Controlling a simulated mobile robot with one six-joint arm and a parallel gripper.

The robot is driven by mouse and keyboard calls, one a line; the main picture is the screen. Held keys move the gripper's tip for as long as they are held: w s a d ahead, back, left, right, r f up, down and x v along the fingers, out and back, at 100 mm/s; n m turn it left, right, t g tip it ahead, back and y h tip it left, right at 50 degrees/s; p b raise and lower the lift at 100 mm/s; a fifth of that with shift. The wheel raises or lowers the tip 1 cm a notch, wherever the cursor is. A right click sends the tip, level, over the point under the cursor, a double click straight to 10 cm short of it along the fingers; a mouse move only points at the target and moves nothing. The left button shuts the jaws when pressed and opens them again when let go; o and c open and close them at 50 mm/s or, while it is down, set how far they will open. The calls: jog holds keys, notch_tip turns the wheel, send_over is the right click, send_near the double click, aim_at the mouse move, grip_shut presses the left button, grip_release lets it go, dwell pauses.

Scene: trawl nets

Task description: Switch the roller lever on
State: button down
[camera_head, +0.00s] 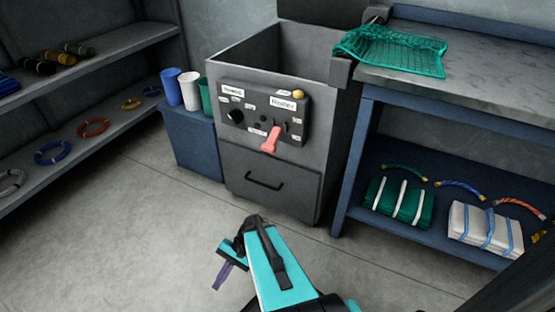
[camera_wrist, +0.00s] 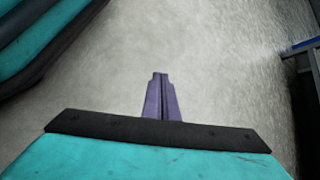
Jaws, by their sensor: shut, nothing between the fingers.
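The roller lever (camera_head: 270,140) is a pink-red handle on the dark control panel (camera_head: 233,101) at the front of a grey cabinet. It sits under a label that reads "Roller" and slants down and to the left. My gripper (camera_head: 217,288) is low over the floor, in front of the cabinet and well apart from the lever. In the wrist view its purple fingers (camera_wrist: 160,76) are together with nothing between them, above bare floor. The lever is not in the wrist view.
The panel also has a dark knob (camera_head: 235,116) and a yellow button (camera_head: 298,94). A drawer with a handle (camera_head: 264,183) is below. A blue bench (camera_head: 366,108) with a green net (camera_head: 395,52) stands right; shelves (camera_head: 100,58) stand left. The floor between is clear.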

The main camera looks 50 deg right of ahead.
jog(key=w+d+r+m+t+y+b, duration=0.1)
jog(key=w+d+r+m+t, duration=0.1)
jog(key=d+r+m+t, duration=0.45)
jog(key=w+d+r+m+t, duration=0.1)
jog(key=w+d+r+t, duration=0.25)
jog(key=d+r, duration=0.75)
jog(key=s+d+r+m+t+h, duration=0.1)
jog(key=s+d+r+t, duration=0.3)
jog(key=d, duration=0.7)
jog(key=s+d+r+m+t+h, duration=0.2)
jog(key=s+d+r+m+t, duration=0.2)
jog(key=s+d+r, duration=0.4)
jog(key=d, duration=0.3)
jog(key=shift+s+r+b, duration=0.15)
jog(key=shift+r+b, duration=0.2)
jog(key=shift+b, duration=0.05)
